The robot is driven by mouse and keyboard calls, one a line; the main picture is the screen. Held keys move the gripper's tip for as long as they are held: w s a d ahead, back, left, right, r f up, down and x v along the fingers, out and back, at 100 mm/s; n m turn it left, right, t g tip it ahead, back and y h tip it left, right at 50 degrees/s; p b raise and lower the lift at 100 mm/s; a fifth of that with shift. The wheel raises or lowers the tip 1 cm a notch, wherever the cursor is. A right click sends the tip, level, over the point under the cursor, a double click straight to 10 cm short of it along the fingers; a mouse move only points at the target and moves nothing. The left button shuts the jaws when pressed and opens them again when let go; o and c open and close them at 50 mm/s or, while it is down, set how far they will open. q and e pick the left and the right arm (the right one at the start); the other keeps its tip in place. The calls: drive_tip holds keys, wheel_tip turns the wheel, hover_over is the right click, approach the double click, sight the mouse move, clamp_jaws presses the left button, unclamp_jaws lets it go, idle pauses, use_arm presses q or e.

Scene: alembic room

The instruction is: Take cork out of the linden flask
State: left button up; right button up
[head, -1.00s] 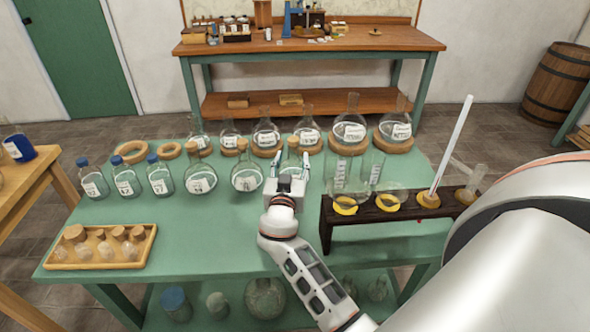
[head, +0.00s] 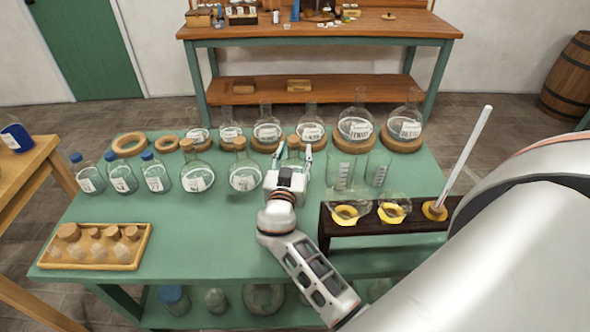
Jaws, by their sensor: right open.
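Three corked flasks stand in a row on the green table: a left one (head: 197,177), a middle one (head: 244,178) and a third one (head: 294,157), mostly hidden behind my right gripper. Their labels are too small to read, so I cannot tell which is the linden flask. My right gripper (head: 294,153) is open, its two fingers on either side of the third flask's neck area, just below its cork (head: 294,143) in the picture. I cannot tell whether the fingers touch the glass. My left gripper is not in view.
Round flasks on cork rings, such as this one (head: 356,122), line the back. Beakers (head: 341,170) and a dark rack (head: 330,218) with a white rod (head: 465,155) are right.

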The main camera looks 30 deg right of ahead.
drive_tip(key=shift+a, duration=0.1)
clamp_jaws()
drive_tip(key=shift+r, duration=0.25)
